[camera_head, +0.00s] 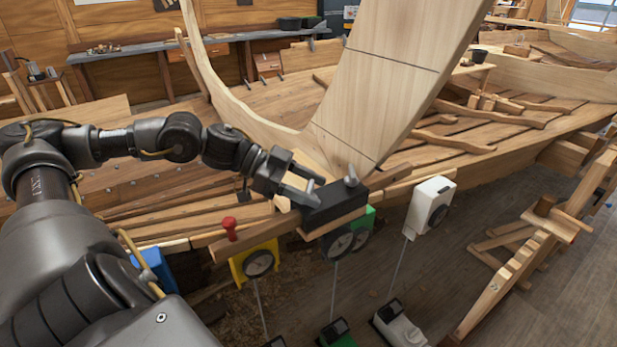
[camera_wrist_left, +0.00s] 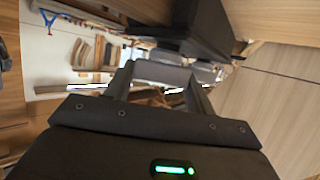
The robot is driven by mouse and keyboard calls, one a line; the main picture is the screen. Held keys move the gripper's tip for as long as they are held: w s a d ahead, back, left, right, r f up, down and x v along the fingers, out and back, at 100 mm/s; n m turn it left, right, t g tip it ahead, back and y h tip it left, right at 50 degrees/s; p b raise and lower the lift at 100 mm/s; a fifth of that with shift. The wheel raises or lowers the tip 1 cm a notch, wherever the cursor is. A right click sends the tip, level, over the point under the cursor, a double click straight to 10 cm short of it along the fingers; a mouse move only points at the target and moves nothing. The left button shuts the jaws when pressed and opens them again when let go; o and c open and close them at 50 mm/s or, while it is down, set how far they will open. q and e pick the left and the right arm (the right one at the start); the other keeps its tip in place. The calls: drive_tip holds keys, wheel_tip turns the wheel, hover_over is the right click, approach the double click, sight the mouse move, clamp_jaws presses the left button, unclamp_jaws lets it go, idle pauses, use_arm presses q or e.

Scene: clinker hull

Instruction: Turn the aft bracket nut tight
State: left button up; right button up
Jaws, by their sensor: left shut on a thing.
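A black bracket (camera_head: 335,204) sits on the wooden beam at the foot of the broad upright plank. A grey winged nut (camera_head: 351,177) stands free on its right part. My left gripper (camera_head: 305,190) reaches in from the left and is shut at the bracket's left end, on what looks like a second grey nut, mostly hidden by the fingers. The left wrist view shows the black bracket (camera_wrist_left: 195,22) close beside the fingers; the grip itself is hard to make out there. My right gripper is not in view.
A red knob (camera_head: 229,229) stands on the beam left of the bracket. Yellow (camera_head: 254,262), green and white (camera_head: 430,207) dial boxes hang below and beside it. A wooden trestle (camera_head: 535,245) stands at right. A workbench (camera_head: 190,45) lies behind.

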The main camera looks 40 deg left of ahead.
use_arm(q)
drive_tip(key=m+g+p, duration=0.1)
drive_tip(key=r+m+g+h+p, duration=0.1)
drive_tip(key=p, duration=0.1)
drive_tip(key=shift+w+m+g, duration=0.15)
drive_tip(key=shift+m+g, duration=0.15)
drive_tip(key=shift+g, duration=0.1)
drive_tip(key=shift+f+m+g+h, duration=0.1)
drive_tip(key=shift+m+g+h, duration=0.2)
drive_tip(key=shift+m+g, duration=0.15)
drive_tip(key=shift+f+m+g+p, duration=0.15)
drive_tip(key=shift+m+g+p, duration=0.3)
drive_tip(key=shift+m+g, duration=0.25)
drive_tip(key=shift+f+m+g, duration=0.15)
drive_tip(key=shift+m+g, duration=0.7)
drive_tip(key=shift+g, duration=0.3)
drive_tip(key=o, duration=1)
drive_tip(key=shift+f, duration=0.1)
drive_tip(key=shift+a, duration=0.1)
